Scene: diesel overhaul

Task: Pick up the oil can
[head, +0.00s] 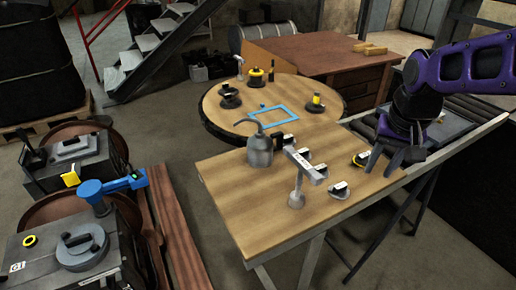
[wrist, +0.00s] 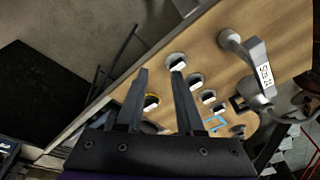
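The oil can (head: 260,150) is a grey metal can with a thin bent spout. It stands upright near the back left of the wooden worktable (head: 235,205). In the wrist view a grey rounded body that looks like the oil can (wrist: 252,98) is partly hidden behind the labelled grey stand (wrist: 258,68). My gripper (head: 383,170) is above the table's right edge, well to the right of the can. Its two dark fingers are apart with nothing held between them, as the wrist view (wrist: 160,73) also shows.
The labelled grey stand (head: 297,182) stands in front of the can, to its right. Several small round-based pieces and a yellow-and-black piece (head: 361,159) lie between can and gripper. A round table (head: 225,118) with a blue frame (head: 271,114) is behind. The table's front left is clear.

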